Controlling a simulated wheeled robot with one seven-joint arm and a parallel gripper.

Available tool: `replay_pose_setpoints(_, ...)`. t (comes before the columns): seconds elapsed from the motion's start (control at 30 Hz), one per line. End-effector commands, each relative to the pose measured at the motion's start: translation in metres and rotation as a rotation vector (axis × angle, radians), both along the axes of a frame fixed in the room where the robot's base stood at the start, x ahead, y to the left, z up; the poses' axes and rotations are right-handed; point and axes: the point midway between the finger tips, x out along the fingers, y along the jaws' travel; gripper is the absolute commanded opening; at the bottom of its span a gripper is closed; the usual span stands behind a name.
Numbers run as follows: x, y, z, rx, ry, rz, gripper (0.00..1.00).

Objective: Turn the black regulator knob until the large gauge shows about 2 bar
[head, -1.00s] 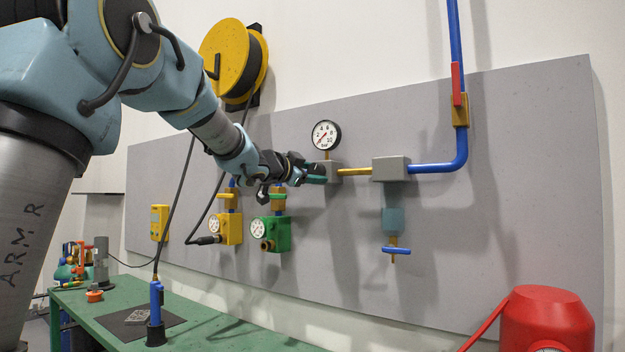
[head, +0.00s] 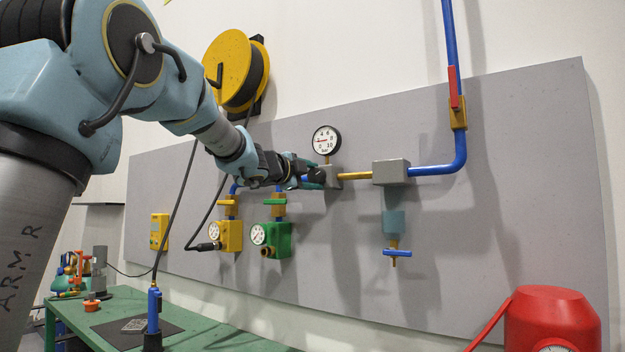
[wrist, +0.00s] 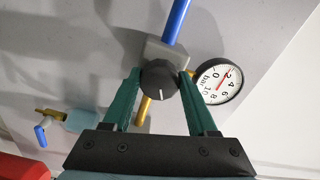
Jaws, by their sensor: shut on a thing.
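The black regulator knob (wrist: 158,74) sits on the grey regulator block (wrist: 166,50) in the wrist view, its white mark pointing down in the picture. My gripper (wrist: 160,78) is shut on the knob, one green finger on each side. In the head view my gripper (head: 316,176) is at the block's left face and hides the knob. The large gauge (head: 326,140) stands above the block. Its red needle points left, close to the 2. The gauge also shows in the wrist view (wrist: 218,80), with its needle near the 2.
A yellow unit (head: 228,236) and a green unit (head: 279,240), each with a small gauge, hang below my gripper. A blue tap handle (head: 397,253) is lower right. A hose reel (head: 233,70) is upper left. A green bench (head: 215,330) and red tank (head: 550,318) stand in front.

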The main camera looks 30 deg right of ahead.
Motion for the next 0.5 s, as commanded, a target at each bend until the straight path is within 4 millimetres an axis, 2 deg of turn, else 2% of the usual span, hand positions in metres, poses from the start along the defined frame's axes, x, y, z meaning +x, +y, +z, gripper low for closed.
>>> replay_pose_setpoints(0.43, -0.0005, -0.0004, -0.0007, 0.006, -0.008, -0.001, 0.03)
replay_pose_setpoints(0.47, -0.0005, -0.0004, -0.0007, 0.006, -0.008, -0.001, 0.61)
replay_pose_setpoints(0.5, -0.0005, -0.0004, -0.0007, 0.005, -0.008, -0.001, 0.65)
